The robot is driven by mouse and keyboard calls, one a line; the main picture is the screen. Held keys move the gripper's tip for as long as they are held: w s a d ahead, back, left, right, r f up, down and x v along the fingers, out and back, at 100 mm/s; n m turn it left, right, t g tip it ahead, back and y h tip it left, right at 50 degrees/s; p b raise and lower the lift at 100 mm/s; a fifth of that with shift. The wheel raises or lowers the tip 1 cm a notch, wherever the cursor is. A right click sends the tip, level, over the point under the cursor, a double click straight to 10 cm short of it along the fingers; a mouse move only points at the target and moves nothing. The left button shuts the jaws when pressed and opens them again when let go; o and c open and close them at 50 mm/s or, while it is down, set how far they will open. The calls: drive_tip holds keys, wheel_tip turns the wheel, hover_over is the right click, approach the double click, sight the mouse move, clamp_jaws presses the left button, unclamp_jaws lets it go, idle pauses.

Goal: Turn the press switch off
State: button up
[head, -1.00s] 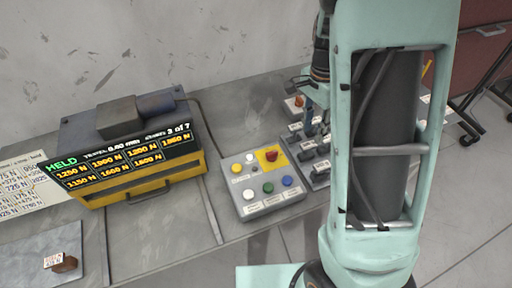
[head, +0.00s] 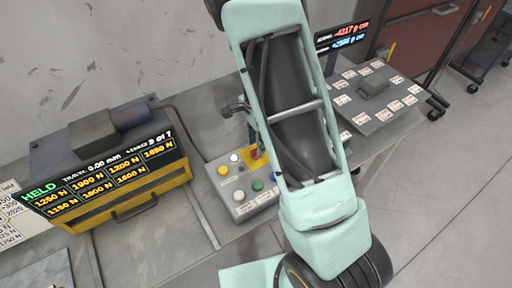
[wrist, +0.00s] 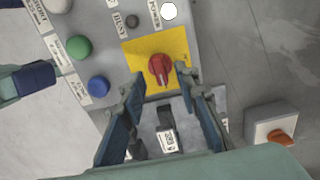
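A grey control panel (head: 236,207) stands on the bench and carries a red knob on a yellow plate (head: 252,155). In the wrist view the red knob (wrist: 159,68) is just beyond my fingertips. A dark lever switch (wrist: 166,118) with a white label (wrist: 168,141) shows between the fingers; its wording is too small to read surely. My gripper (wrist: 160,82) is open, with nothing held between its two blue-grey fingers. In the head view my arm hides most of the switch row, so I cannot tell which switch is the press one.
Green (wrist: 79,47) and blue (wrist: 98,86) buttons sit beside the yellow plate. An orange-knobbed box (wrist: 271,121) lies to the right. The yellow display unit (head: 130,200) reads HELD. A grey plate with several labels (head: 352,112) lies behind my arm.

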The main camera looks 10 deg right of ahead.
drive_tip(key=shift+f, duration=1.35)
drive_tip(key=shift+c, duration=0.6)
clamp_jaws()
